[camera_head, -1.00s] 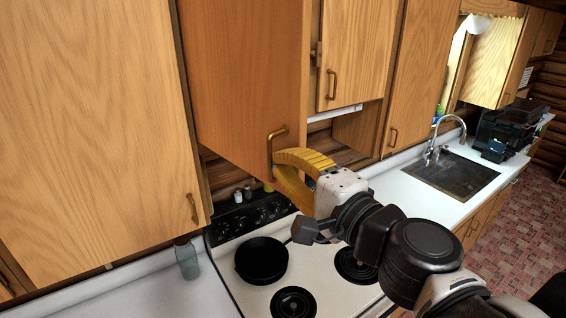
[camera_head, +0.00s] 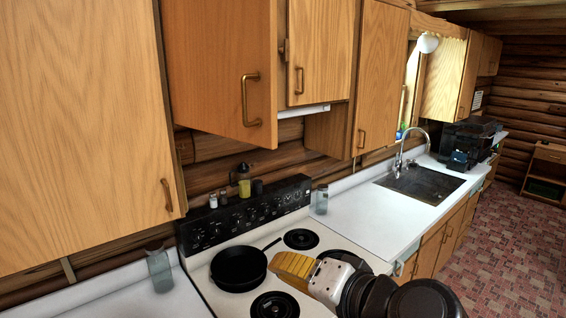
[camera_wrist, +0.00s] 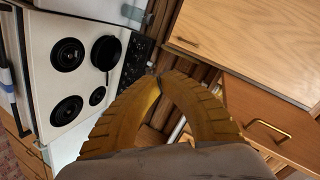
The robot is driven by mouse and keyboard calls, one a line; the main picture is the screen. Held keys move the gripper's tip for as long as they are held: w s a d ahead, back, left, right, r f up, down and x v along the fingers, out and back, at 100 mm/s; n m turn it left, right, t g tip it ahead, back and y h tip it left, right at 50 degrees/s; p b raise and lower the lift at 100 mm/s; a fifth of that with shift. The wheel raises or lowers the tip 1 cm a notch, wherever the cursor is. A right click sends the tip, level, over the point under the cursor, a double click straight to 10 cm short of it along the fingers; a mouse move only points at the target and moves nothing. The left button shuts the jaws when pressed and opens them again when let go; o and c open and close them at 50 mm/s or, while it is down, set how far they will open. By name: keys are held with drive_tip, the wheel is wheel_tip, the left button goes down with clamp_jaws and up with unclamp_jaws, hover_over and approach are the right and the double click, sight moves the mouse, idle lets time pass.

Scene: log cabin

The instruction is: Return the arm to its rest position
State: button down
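My gripper (camera_head: 280,264) is low over the right part of the stove, with its yellow fingers pointing left toward the black pan. In the wrist view the two ridged yellow fingers (camera_wrist: 158,80) arch together and their tips meet, with nothing seen between them. The gripper is shut and apart from the cabinet. The wooden cabinet door (camera_head: 215,60) above the stove stands swung outward, and its brass handle (camera_head: 250,102) is free. A brass handle (camera_wrist: 268,130) also shows in the wrist view. Most of my arm is out of the head view.
A black pan (camera_head: 238,270) sits on the white stove (camera_head: 205,290) among dark burners. Glass jars (camera_head: 160,270) and (camera_head: 321,200) stand on the counter at either side. A sink (camera_head: 425,182) is at the right. The red patterned floor (camera_head: 500,240) is clear.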

drive_tip(key=s+d+f+n+g+h+b, duration=0.1)
drive_tip(key=d+f+b, duration=0.5)
drive_tip(key=f, duration=0.6)
drive_tip(key=s+d+f+n+g+h+b, duration=0.1)
drive_tip(key=s+d+f+h+b, duration=0.2)
drive_tip(key=f, duration=0.9)
drive_tip(key=s+d+f+n+g+h+b, duration=0.1)
drive_tip(key=d+f+h+b, duration=0.4)
drive_tip(key=d+f+b, duration=0.5)
wheel_tip(320, 180, down, 3)
drive_tip(key=shift+s+d+f+n+g+b, duration=0.15)
drive_tip(key=shift+s+n+g+b, duration=0.25)
drive_tip(key=shift+s+b, duration=0.65)
drive_tip(key=shift+w, duration=0.25)
